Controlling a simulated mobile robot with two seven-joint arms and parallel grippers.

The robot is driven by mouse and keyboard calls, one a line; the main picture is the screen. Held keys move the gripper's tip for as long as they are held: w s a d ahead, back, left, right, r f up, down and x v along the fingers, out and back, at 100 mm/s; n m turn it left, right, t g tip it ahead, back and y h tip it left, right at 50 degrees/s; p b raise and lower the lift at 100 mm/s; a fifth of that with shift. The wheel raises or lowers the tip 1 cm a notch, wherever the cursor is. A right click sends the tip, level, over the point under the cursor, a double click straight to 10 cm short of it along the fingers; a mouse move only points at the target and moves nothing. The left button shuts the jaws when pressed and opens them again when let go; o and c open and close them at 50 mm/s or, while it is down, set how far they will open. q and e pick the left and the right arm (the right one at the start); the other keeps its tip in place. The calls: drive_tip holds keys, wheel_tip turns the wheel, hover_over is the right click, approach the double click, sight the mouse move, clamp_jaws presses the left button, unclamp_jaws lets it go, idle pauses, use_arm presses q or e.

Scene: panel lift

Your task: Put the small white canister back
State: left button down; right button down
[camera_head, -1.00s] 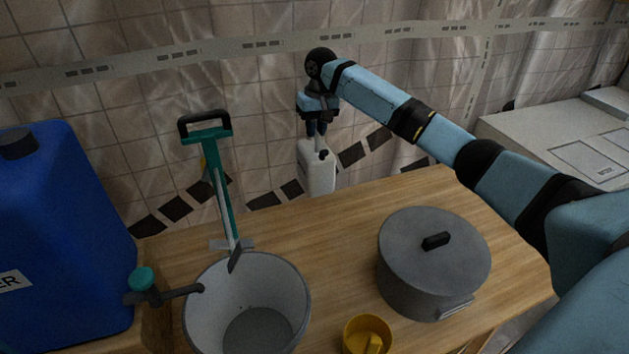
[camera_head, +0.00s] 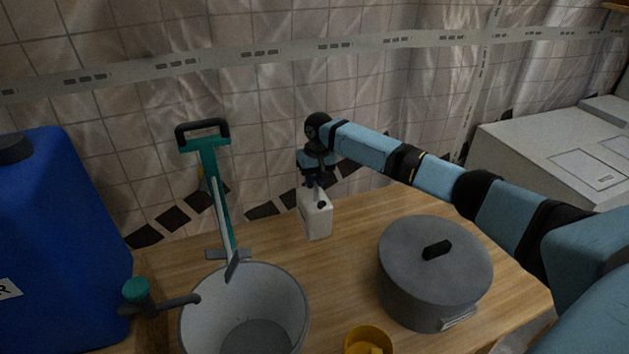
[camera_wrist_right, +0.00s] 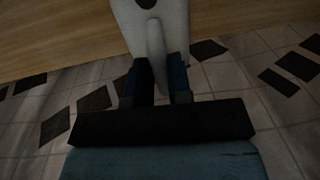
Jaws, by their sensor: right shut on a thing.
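The small white canister (camera_head: 316,218) is upright at the back of the wooden table, between the grey bucket and the lidded pot. My right gripper (camera_head: 314,186) is above it, pointing down, shut on its handle. In the right wrist view the canister (camera_wrist_right: 176,22) is at the top, its handle between the two fingers of my right gripper (camera_wrist_right: 162,75). I cannot tell for sure whether the canister's base touches the table. My left gripper is not in view.
A grey bucket (camera_head: 296,312) and a teal-handled tool (camera_head: 217,180) stand at left, near a blue water container (camera_head: 70,240). A grey lidded pot (camera_head: 436,285) stands at right, a yellow cup (camera_head: 368,338) in front. Wooden table (camera_head: 350,240) around the canister is bare.

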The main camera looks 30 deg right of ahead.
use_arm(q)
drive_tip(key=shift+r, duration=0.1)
use_arm(e)
drive_tip(key=shift+r, duration=0.1)
drive_tip(key=c, duration=1.5)
unclamp_jaws()
drive_tip(key=o, duration=0.4)
drive_tip(key=shift+o, duration=0.2)
use_arm(q)
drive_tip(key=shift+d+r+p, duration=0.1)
drive_tip(key=shift+p, duration=0.45)
use_arm(e)
wheel_tip(320, 180, up, 12)
drive_tip(key=shift+s+d, duration=0.2)
drive_tip(key=shift+d, duration=0.15)
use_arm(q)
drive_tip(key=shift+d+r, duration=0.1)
